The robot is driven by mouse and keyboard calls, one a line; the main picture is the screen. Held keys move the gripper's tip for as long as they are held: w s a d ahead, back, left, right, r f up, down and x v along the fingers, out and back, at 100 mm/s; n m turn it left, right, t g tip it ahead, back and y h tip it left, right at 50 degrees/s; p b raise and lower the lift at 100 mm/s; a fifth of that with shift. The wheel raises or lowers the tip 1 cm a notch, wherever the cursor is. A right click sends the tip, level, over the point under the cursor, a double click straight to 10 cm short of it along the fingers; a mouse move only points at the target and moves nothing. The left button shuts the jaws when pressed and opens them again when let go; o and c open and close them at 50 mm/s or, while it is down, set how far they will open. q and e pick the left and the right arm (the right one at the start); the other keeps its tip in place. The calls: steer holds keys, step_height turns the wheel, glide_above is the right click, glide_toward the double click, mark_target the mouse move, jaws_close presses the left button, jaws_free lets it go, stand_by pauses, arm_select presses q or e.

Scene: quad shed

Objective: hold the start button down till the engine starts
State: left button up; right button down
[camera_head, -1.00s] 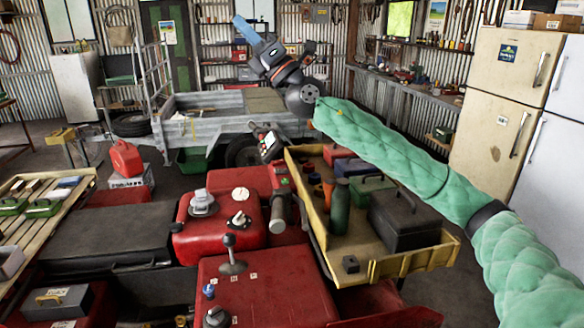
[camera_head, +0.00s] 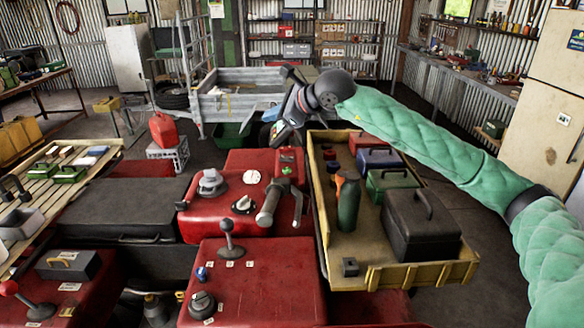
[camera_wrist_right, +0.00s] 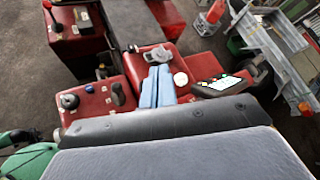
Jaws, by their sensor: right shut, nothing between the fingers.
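The red quad's body (camera_head: 262,285) fills the lower middle of the head view. A small housing with green and red parts (camera_head: 287,160) sits by the dark handlebar grip (camera_head: 268,206). A dark display panel (camera_head: 286,131) stands behind it; in the right wrist view the panel (camera_wrist_right: 222,87) shows a lit screen and coloured spots. I cannot tell which part is the start button. My left gripper is out of view.
A yellow tray (camera_head: 375,278) with a dark toolbox (camera_head: 420,225), a green bottle (camera_head: 348,205) and other boxes stands right of the handlebar, under my right arm. A grey trailer (camera_head: 240,104) is behind. A wooden pallet table (camera_head: 75,192) is at left.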

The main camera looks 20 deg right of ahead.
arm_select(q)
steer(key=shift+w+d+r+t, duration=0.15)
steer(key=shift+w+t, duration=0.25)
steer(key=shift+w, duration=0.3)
arm_select(e)
steer(key=d+f+g+h, duration=0.1)
steer(key=d+f+h, duration=0.3)
steer(key=shift+s+d, duration=0.25)
steer(key=shift+s, duration=0.1)
steer(key=shift+a, duration=0.1)
steer(key=shift+f, duration=0.15)
